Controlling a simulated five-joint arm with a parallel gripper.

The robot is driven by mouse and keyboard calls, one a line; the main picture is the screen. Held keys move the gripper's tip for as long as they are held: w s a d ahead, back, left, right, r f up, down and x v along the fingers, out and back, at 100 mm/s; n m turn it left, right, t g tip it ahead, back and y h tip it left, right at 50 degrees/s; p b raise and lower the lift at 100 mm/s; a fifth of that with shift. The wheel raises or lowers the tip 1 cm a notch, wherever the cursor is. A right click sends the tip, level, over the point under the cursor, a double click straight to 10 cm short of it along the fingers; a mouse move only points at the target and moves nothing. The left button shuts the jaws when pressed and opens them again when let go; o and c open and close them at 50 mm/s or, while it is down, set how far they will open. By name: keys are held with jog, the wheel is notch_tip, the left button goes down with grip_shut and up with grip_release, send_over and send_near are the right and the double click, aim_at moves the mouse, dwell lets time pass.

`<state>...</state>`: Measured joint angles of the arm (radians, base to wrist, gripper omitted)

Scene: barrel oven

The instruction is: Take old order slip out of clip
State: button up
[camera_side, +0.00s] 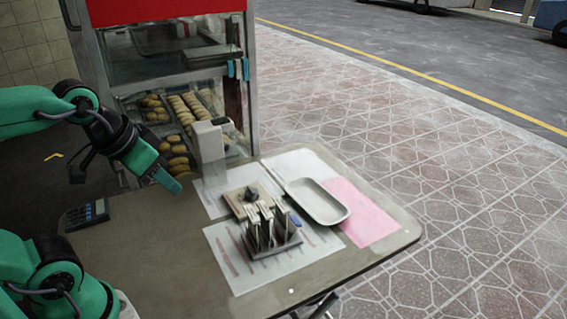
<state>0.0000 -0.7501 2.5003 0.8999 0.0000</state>
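My gripper (168,181) is at the end of the green arm at the left, pointing down and right above the table. Only a teal fingertip shows clearly, so its opening cannot be told. A dark holder with several upright pale pieces (266,224) stands on a printed white sheet (235,270), to the right of and below my gripper in the picture. A light board with a small dark block on it (238,203) is just behind the holder. I cannot tell which part is the clip or the old order slip. My gripper is apart from these things.
A white tray (345,213) and a pink sheet (362,222) lie at the right. A white upright block (209,143) stands by the glass food cabinet (237,100). A dark calculator (86,214) lies at the left. The table's front left (165,265) is clear.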

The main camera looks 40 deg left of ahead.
jog(key=o, duration=0.9)
jog(key=shift+o, duration=0.2)
jog(key=shift+w, duration=0.1)
jog(key=m+g, duration=0.4)
jog(key=g, duration=0.2)
send_over(283, 202)
notch_tip(283, 202, down, 10)
jog(key=shift+f, duration=0.1)
jog(key=shift+w+d+f, duration=0.1)
jog(key=shift+w+f, duration=0.05)
jog(key=shift+f, duration=0.15)
jog(key=shift+f, duration=1.25)
